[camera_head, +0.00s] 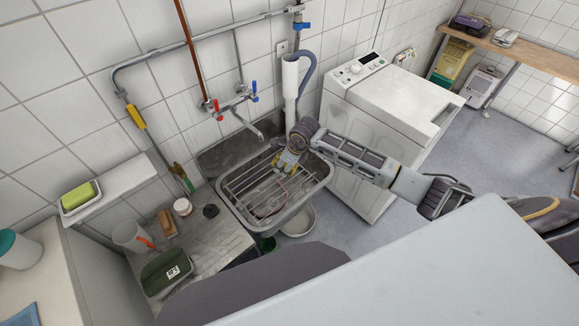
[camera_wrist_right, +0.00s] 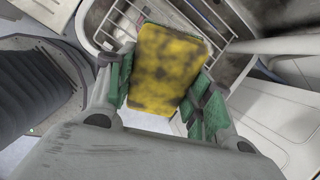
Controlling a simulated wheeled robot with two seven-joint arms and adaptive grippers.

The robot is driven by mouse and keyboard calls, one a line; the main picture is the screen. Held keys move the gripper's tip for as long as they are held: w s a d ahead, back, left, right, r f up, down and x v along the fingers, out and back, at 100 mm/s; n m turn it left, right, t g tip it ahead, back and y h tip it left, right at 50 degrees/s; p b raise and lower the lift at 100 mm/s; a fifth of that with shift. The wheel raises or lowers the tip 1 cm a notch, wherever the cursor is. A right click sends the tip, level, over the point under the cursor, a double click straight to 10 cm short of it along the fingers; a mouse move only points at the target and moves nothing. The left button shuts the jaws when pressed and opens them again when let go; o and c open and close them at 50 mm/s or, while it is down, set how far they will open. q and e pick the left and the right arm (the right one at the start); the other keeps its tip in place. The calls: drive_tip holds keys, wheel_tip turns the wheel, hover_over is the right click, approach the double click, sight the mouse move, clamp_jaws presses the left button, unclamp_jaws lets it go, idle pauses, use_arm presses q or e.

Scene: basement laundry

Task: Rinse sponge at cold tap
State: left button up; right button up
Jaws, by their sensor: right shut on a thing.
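My right gripper (camera_head: 291,152) is over the back part of the sink (camera_head: 322,180). It is shut on a yellow sponge with dark stains (camera_wrist_right: 168,68), held between green finger pads in the right wrist view. In the head view the sponge is mostly hidden by the gripper. The blue-handled tap (camera_head: 254,88) and the red-handled tap (camera_head: 217,107) are on the wall to the left of the gripper. Their shared spout (camera_head: 250,127) points towards the sink, left of the gripper. I see no clear stream of water. My left gripper is not in view.
A wire rack (camera_head: 250,195) spans the sink. A white washing machine (camera_head: 385,105) is to the right. The left counter (camera_head: 215,240) holds a mug, a brush and a green box. A bowl (camera_head: 299,222) is below the sink.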

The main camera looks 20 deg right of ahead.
drive_tip(key=shift+w+a+f+b, duration=0.2)
drive_tip(key=shift+w+a+b, duration=0.25)
drive_tip(key=shift+w, duration=0.25)
drive_tip(key=shift+w+a+f+b, duration=0.15)
drive_tip(key=shift+w+a+b, duration=0.15)
drive_tip(key=shift+w+a, duration=0.25)
drive_tip(key=shift+w+a+f+b, duration=0.2)
drive_tip(key=shift+w+a+b, duration=0.05)
drive_tip(key=shift+w+b, duration=0.4)
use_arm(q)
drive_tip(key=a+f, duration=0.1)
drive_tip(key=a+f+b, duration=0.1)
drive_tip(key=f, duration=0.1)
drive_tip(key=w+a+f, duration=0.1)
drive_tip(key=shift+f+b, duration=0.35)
use_arm(e)
drive_tip(key=shift+w+a+f, duration=0.1)
drive_tip(key=shift+w+a, duration=0.25)
drive_tip(key=shift+w, duration=0.25)
drive_tip(key=shift+w+a+f, duration=0.1)
drive_tip(key=shift+w+a, duration=0.25)
drive_tip(key=shift+w, duration=0.2)
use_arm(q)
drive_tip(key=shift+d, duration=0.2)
